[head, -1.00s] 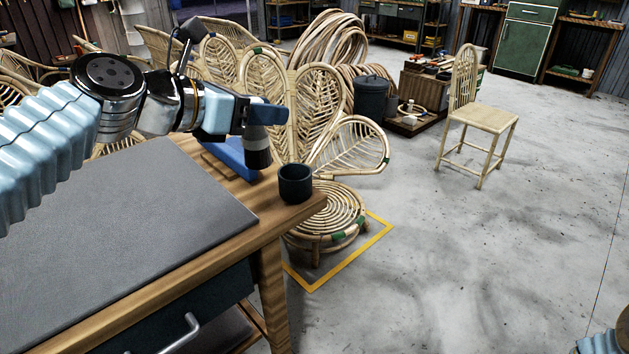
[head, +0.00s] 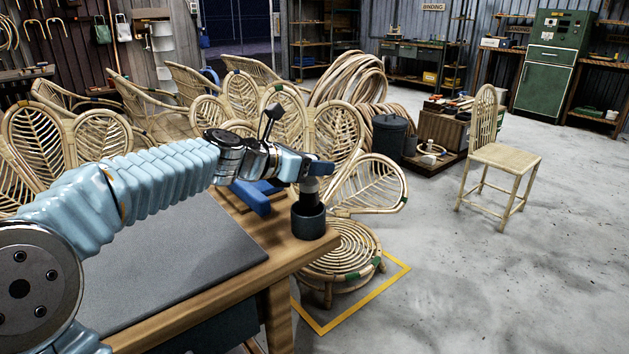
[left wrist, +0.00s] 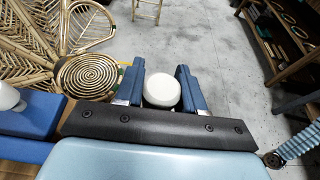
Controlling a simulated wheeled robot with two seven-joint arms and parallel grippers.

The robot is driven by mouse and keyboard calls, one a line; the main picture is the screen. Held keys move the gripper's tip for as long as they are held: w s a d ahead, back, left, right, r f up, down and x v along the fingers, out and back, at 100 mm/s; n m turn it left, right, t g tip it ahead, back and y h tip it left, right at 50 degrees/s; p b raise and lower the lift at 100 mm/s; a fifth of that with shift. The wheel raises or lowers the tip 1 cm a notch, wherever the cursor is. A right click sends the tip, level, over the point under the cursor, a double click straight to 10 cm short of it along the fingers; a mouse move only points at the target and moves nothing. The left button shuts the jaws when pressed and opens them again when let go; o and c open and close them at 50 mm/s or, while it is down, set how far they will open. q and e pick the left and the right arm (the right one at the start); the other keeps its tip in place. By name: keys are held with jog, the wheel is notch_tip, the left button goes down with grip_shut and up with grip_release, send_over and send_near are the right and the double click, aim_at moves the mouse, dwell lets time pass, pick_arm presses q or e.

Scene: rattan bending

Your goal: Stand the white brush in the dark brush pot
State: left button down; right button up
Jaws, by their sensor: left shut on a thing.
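My left gripper (head: 318,170) is shut on the white brush, above the table's far right corner. The brush's pale rounded end (left wrist: 162,90) shows between the two blue fingers in the left wrist view. The dark brush pot (head: 308,225) stands upright on the table corner, directly under the gripper. The brush's lower end appears to be inside the pot's mouth; the rim hides its tip, so I cannot tell whether it touches the bottom. My right gripper is not in view.
A blue block (head: 258,197) lies on the wooden table (head: 290,250) left of the pot; a grey mat (head: 185,270) covers much of the tabletop. A round rattan seat (head: 342,250) stands just beyond the corner. Open floor lies to the right, with a rattan chair (head: 505,158).

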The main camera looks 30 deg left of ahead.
aim_at(315, 180)
pick_arm(q)
jog(key=shift+f+b, duration=0.3)
jog(key=shift+f, duration=1.05)
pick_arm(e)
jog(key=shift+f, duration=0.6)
pick_arm(q)
jog(key=shift+s, duration=0.1)
jog(key=shift+f+b, duration=0.5)
jog(key=shift+f, duration=0.15)
jog(key=c, duration=0.7)
grip_release()
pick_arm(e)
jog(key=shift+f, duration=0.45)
pick_arm(q)
jog(key=shift+r, duration=0.15)
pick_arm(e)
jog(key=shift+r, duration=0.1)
pick_arm(q)
jog(key=shift+s+a+r+p, duration=0.15)
jog(key=shift+s+r+p, duration=0.15)
jog(key=shift+r+p, duration=0.4)
jog(key=v, duration=1.1)
jog(key=shift+s, duration=0.1)
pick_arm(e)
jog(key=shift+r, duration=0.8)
pick_arm(q)
jog(key=shift+f, duration=0.1)
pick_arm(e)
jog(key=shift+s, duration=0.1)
